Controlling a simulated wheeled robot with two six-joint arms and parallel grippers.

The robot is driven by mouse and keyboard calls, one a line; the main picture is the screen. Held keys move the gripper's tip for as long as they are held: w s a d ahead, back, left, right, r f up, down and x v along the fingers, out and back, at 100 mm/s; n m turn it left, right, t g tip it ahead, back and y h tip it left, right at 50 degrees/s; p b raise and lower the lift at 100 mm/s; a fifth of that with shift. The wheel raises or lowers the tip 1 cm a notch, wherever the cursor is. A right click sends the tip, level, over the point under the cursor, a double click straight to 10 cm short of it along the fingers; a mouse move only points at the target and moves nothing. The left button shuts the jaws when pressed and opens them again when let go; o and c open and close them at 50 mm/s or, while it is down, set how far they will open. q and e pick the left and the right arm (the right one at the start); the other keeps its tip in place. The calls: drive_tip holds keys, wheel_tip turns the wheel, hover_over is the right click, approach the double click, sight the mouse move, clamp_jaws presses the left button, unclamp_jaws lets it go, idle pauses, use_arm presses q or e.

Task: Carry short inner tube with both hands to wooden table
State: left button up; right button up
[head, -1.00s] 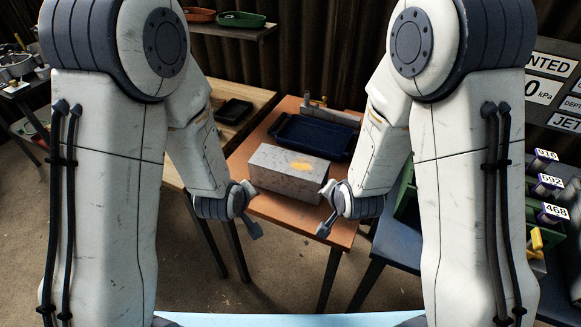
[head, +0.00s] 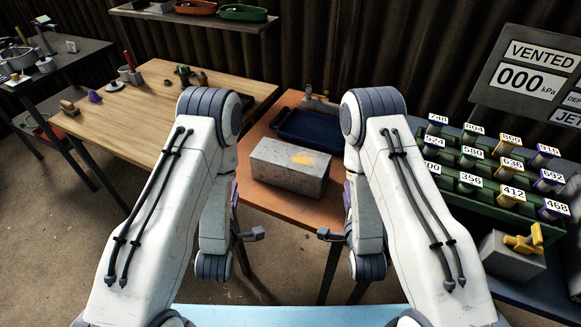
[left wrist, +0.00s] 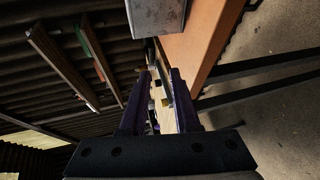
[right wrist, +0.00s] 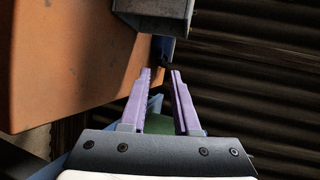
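No round tube shows. A long grey box-shaped piece with an orange patch (head: 290,168) lies on the orange-topped table (head: 265,197); I cannot tell if it is the short inner tube. The wooden table (head: 135,85) stands to the left, with small items on it. My left gripper (head: 258,234) is open and empty, in front of the orange table's near edge. My right gripper (head: 324,233) is open and empty, to the right of it. The grey piece shows at the top of the left wrist view (left wrist: 156,15) and right wrist view (right wrist: 155,10), apart from the fingers.
A dark blue tray (head: 312,132) lies behind the grey piece. A green rack of numbered parts (head: 490,195) and a grey block (head: 512,256) with a yellow piece (head: 524,240) stand at right. A shelf with trays (head: 195,17) is at the back. Bare floor lies front left.

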use_arm(q)
drive_tip(key=shift+w, duration=0.15)
use_arm(e)
drive_tip(key=shift+w, duration=0.15)
